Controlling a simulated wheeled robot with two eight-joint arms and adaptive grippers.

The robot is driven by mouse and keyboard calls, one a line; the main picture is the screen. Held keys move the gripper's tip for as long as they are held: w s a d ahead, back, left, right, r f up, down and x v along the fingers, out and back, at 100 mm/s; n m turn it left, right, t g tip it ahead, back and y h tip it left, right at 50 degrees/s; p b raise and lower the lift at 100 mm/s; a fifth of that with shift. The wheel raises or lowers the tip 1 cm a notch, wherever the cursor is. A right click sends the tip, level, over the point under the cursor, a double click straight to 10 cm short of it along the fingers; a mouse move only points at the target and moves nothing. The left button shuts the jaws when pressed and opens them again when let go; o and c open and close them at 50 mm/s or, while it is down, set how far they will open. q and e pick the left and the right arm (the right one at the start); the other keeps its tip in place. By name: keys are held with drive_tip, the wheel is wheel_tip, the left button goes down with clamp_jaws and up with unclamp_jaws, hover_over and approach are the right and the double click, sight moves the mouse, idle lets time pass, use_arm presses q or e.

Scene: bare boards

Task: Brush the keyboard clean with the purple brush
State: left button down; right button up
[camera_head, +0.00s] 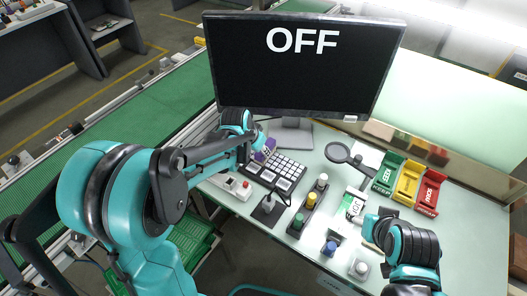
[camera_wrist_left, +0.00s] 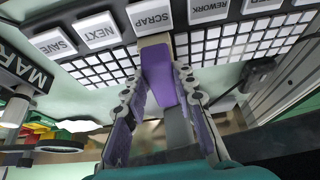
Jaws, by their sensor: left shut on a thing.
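The keyboard (camera_head: 289,167), a dark board with rows of white keys, lies on the pale table in front of the monitor. In the left wrist view the keyboard (camera_wrist_left: 205,48) shows large keys marked SAVE, NEXT, SCRAP and REWORK. My left gripper (camera_head: 262,146) is at the keyboard's upper left corner, shut on the purple brush (camera_head: 268,146). In the left wrist view the brush (camera_wrist_left: 158,72) sits between the fingers, its tan bristle end at the keys near SCRAP; whether it touches is unclear. My right gripper (camera_head: 375,222) is low over the table's right part; its fingers are hard to make out.
A monitor (camera_head: 300,62) reading OFF stands behind the keyboard. A joystick (camera_head: 269,203) and coloured knobs (camera_head: 310,200) stand in front. A magnifier (camera_head: 340,153) lies to the right, then green, yellow (camera_head: 408,182) and red bins. A green conveyor (camera_head: 120,125) runs at left.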

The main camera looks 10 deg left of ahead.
use_arm(q)
drive_tip(key=shift+w+a+r, duration=0.1)
drive_tip(key=shift+w+a, duration=0.25)
drive_tip(key=shift+a, duration=0.5)
drive_tip(key=shift+w+a, duration=0.25)
drive_tip(key=shift+a, duration=0.55)
drive_tip(key=shift+w+a, duration=0.25)
drive_tip(key=shift+a, duration=0.55)
drive_tip(key=shift+w+a, duration=0.35)
drive_tip(key=shift+a, duration=0.5)
drive_tip(key=shift+w+a, duration=0.35)
drive_tip(key=shift+a, duration=0.5)
drive_tip(key=shift+w+a, duration=0.3)
drive_tip(key=shift+a, duration=0.5)
drive_tip(key=shift+w+a, duration=0.25)
drive_tip(key=shift+a, duration=0.55)
drive_tip(key=shift+s+d, duration=0.3)
drive_tip(key=shift+d, duration=0.55)
drive_tip(key=shift+s+d, duration=0.3)
drive_tip(key=shift+d, duration=0.55)
drive_tip(key=shift+s+d, duration=0.35)
drive_tip(key=shift+d, duration=0.5)
drive_tip(key=shift+s+d, duration=0.65)
drive_tip(key=shift+d, duration=1.25)
drive_tip(key=shift+s+d, duration=0.7)
drive_tip(key=shift+d, duration=1.2)
drive_tip(key=shift+s+d, duration=0.65)
drive_tip(key=shift+d, duration=1.25)
